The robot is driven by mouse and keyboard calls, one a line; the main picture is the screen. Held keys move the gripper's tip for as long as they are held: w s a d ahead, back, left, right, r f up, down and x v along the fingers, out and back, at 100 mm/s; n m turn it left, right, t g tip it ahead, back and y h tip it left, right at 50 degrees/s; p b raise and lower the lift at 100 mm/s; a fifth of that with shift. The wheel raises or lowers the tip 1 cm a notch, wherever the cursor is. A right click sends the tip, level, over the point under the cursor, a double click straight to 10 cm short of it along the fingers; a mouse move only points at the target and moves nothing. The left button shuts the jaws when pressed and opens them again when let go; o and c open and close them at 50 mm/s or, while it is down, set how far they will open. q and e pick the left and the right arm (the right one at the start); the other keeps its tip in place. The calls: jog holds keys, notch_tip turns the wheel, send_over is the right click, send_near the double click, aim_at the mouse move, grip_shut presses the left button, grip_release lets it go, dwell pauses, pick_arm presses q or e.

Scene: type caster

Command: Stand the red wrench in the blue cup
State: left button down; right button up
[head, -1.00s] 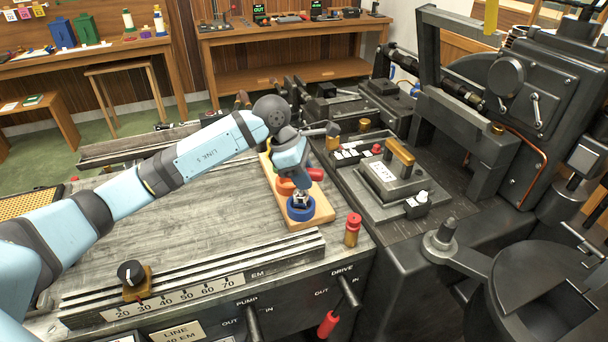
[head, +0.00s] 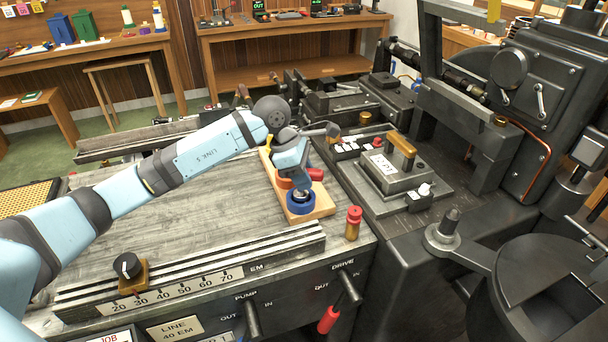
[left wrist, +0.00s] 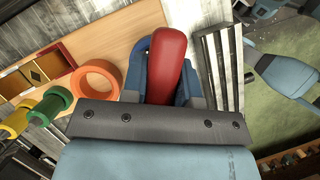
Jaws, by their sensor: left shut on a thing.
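My left gripper (head: 298,187) is shut on the red wrench and points down just above the blue cup (head: 300,206). The wrench's red handle (head: 316,174) shows to the right of the gripper. In the left wrist view the red handle (left wrist: 168,60) is held between the fingers, with dark blue parts around it. Grey metal shows at the cup's mouth in the head view. I cannot tell whether it is wrench or fingertip, or how deep the wrench is. An orange cup (left wrist: 97,80) stands beside it. My right gripper is not in view.
The cups stand on a wooden board (head: 322,205) on the grey bench. A red-topped brass piece (head: 354,222) stands right of the board. Dark machinery (head: 390,180) lies further right. The bench's left is mostly clear.

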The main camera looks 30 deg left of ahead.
pick_arm(q)
jog(key=c, duration=0.8)
grip_release()
jog(key=shift+f, duration=0.1)
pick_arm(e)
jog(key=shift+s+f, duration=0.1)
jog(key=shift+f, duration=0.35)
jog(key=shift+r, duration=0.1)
pick_arm(q)
jog(key=v, duration=1.4)
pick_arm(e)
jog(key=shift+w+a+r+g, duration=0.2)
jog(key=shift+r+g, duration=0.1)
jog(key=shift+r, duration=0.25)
pick_arm(q)
jog(key=shift+d, duration=0.15)
